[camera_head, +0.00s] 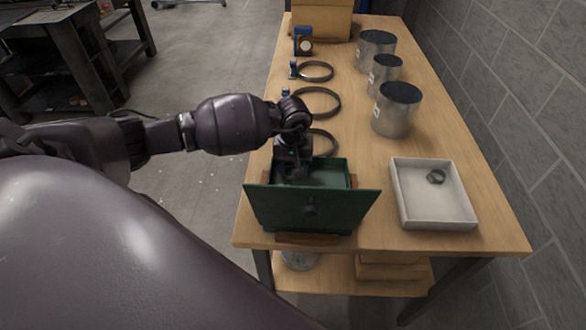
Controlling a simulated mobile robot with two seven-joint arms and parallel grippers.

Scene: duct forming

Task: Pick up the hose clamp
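Several dark hose clamps lie on the wooden table. A far one (315,72) and a middle one (335,103) are thin rings with blue screw housings at their left sides. A nearer ring (331,143) is partly hidden behind my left wrist. My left gripper (290,176) points down at the left part of the open green box (340,213). Its fingertips are too dark and small to tell whether they are open or hold anything. My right gripper is not in view.
Three metal duct cylinders (393,122) stand along the table's right side, near a block wall. A small blue device (303,42) and a cardboard box (322,22) are at the far end. The table between rings and cylinders is clear.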

